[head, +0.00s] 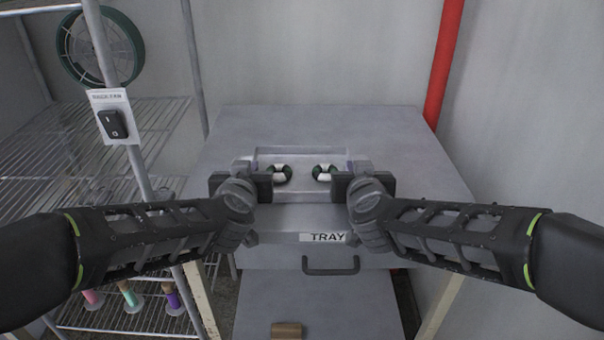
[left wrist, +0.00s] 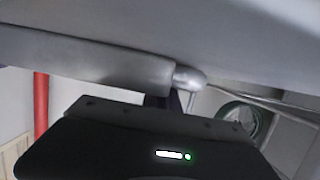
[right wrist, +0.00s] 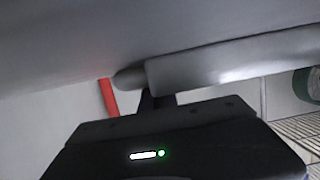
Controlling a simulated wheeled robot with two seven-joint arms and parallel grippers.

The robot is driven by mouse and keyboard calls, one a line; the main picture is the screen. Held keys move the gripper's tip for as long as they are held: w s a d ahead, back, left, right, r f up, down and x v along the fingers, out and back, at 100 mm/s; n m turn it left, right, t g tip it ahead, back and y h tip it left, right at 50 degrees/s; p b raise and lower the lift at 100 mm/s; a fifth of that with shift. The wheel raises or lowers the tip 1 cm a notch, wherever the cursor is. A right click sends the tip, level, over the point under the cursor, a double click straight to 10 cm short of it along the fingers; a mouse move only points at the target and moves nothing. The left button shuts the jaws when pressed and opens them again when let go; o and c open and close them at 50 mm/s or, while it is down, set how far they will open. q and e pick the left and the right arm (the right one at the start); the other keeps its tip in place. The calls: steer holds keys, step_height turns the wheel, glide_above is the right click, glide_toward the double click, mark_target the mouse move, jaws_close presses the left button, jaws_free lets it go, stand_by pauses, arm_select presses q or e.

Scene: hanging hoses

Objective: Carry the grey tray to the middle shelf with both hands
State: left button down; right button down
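The small grey tray (head: 300,186) is in front of me over the grey surface, with two dark green and white rings lying in it, a left ring (head: 280,174) and a right ring (head: 323,172). My left gripper (head: 262,186) is at the tray's left side and my right gripper (head: 343,186) at its right side. In the left wrist view a grey bar with a rounded end (left wrist: 110,62) crosses my close-set dark fingers; the right wrist view shows a similar bar (right wrist: 230,65). Both grippers look shut on the tray's ends; the fingertips are hidden. I cannot tell whether the tray is lifted.
A black handle (head: 331,270) is below. A wire rack (head: 50,160) with a switch (head: 113,124) on its post stands left. A red pipe (head: 444,60) runs along the back right.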

arm_select(q)
steer(key=shift+r, duration=0.2)
arm_select(e)
steer(key=shift+r, duration=0.15)
